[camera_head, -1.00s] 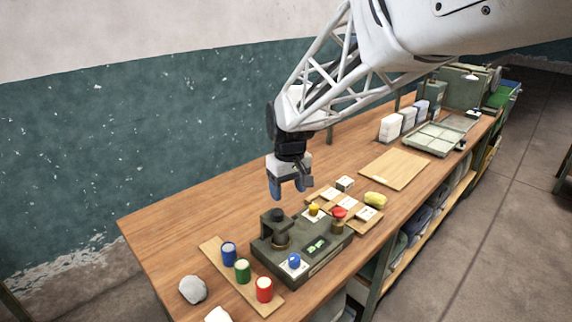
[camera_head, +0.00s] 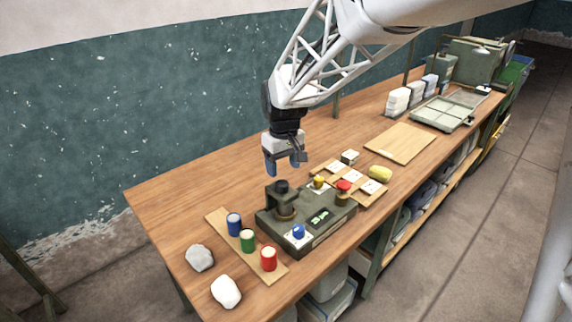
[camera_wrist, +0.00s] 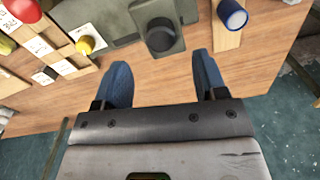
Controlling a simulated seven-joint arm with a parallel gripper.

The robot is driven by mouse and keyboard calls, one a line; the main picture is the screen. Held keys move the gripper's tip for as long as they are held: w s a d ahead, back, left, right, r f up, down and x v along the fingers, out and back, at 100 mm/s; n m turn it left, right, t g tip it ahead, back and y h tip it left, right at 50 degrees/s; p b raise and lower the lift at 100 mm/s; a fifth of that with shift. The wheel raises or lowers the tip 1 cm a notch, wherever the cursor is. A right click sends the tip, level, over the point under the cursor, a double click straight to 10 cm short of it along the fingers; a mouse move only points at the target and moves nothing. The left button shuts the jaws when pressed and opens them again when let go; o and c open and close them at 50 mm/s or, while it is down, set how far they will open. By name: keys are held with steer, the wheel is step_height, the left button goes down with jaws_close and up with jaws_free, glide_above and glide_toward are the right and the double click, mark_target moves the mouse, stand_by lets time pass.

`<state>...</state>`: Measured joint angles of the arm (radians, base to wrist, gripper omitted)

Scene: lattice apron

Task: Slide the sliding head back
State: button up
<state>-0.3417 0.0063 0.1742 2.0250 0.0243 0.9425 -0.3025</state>
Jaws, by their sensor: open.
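The sliding head is a dark olive block with a black round knob on top (camera_head: 281,187); it sits at the back left of a grey-green device (camera_head: 305,228). In the wrist view the head (camera_wrist: 158,30) lies ahead of the fingers, between their lines, apart from them. My gripper (camera_head: 283,165) is open and empty, pointing down above and behind the device. Its blue fingers (camera_wrist: 158,85) stand apart on either side in the wrist view. Nothing is between them.
A wooden strip with blue (camera_head: 234,224), green (camera_head: 247,240) and red (camera_head: 268,258) cylinders lies left of the device. White stones (camera_head: 200,257) lie front left.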

mark_target(283, 183)
steer(key=shift+f, duration=3.1)
jaws_close()
steer(key=w+d, duration=0.6)
steer(key=shift+w, duration=0.15)
steer(key=shift+d+r, duration=0.1)
steer(key=shift+d, duration=0.05)
jaws_free()
step_height(283, 183, up, 8)
